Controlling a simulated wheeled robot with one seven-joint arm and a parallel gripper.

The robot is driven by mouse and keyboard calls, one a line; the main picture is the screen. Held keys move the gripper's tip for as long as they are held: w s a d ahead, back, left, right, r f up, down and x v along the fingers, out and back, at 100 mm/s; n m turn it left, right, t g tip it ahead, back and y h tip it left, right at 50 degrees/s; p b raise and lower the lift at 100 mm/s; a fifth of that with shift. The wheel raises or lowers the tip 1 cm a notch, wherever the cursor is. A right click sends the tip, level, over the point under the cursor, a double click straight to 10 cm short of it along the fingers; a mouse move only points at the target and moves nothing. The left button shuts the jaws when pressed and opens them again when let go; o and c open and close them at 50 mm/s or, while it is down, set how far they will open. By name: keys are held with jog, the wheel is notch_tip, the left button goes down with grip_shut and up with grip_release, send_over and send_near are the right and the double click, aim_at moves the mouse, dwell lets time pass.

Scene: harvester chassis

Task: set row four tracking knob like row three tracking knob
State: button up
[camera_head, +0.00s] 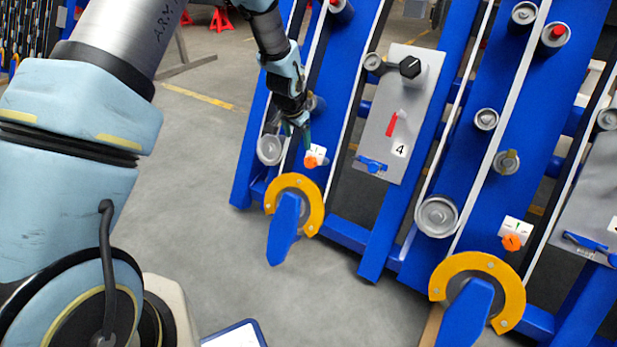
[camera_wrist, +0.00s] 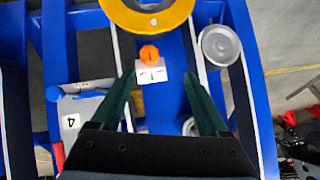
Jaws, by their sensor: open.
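One orange tracking knob (camera_head: 311,161) sits on a small white plate low on the left blue row unit, just left of the panel marked 4 (camera_head: 399,150). My gripper (camera_head: 300,138) is open and empty just above this knob. In the wrist view the same knob (camera_wrist: 149,54) lies beyond and between the spread fingertips (camera_wrist: 160,77), with no contact visible. Its white plate shows small green marks; the exact setting is too small to read. A second orange knob (camera_head: 511,242) sits on a white plate on the blue unit to the right; its pointing direction is unclear.
Yellow ring segments (camera_head: 308,190) with blue pointed parts stand just below each knob. A grey roller (camera_head: 269,149) is beside my gripper. The grey panel (camera_head: 417,85) carries a black knob (camera_head: 410,67) and a red lever (camera_head: 391,124).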

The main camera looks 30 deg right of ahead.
aim_at(310, 160)
jog(key=shift+m, duration=0.3)
jog(key=x, duration=0.4)
jog(key=s+d+b+x, duration=0.1)
jog(key=x, duration=0.3)
jog(key=d+b+x, duration=0.1)
jog(key=x, duration=0.4)
jog(key=shift+s+d, duration=0.15)
jog(key=shift+s, duration=0.1)
jog(key=shift+c, duration=0.2)
grip_shut()
